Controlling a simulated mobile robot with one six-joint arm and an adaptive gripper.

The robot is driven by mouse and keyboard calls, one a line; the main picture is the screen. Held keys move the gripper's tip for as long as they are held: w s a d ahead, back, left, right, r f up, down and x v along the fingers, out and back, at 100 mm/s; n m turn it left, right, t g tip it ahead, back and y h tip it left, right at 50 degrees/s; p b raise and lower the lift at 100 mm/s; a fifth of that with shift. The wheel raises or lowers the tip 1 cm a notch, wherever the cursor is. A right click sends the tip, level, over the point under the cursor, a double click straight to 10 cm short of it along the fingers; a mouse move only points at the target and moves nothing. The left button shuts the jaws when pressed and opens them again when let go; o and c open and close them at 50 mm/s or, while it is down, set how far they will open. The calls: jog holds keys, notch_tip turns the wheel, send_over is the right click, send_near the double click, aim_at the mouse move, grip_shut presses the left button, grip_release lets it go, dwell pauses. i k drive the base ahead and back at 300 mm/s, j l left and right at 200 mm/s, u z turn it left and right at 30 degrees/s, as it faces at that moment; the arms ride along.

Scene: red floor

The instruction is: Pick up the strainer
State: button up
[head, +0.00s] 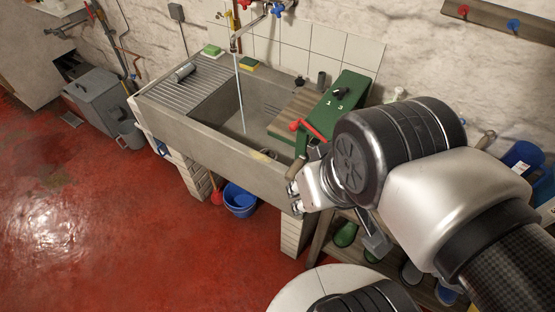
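No strainer can be made out for certain. A small pale yellowish thing (263,156) lies low in the stone sink (215,125), near its front right; it is too small to tell if it is the strainer. My gripper (295,198) is at the sink's front right corner, in front of its outer wall, pointing left. The fingers are small and partly hidden by my wrist, so I cannot tell whether they are open or shut. A brownish piece shows beside the fingertips, and I cannot tell if it is held.
Water runs from the tap (238,42) into the sink. A green box (338,105) and a red-handled thing (302,127) stand at the sink's right end. A blue bucket (240,201) stands below. Sponges (249,64) lie along the back.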

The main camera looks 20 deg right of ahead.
aim_at(268, 153)
jog(key=i+j+z, duration=0.1)
jog(key=z, duration=0.3)
jog(key=i+j+z, duration=0.1)
jog(key=z, duration=0.3)
jog(key=j+z, duration=0.25)
jog(key=z, duration=0.15)
jog(key=i+j, duration=0.1)
jog(key=j, duration=0.35)
jog(key=i+j, duration=0.15)
jog(key=j, duration=0.25)
jog(key=i+j, duration=0.1)
jog(key=j, duration=0.35)
jog(key=i+j, duration=0.1)
jog(key=j, duration=0.3)
jog(key=i+j, duration=0.15)
jog(key=j, duration=0.3)
jog(key=i+j, duration=0.1)
jog(key=j, duration=0.3)
jog(key=i+j, duration=0.1)
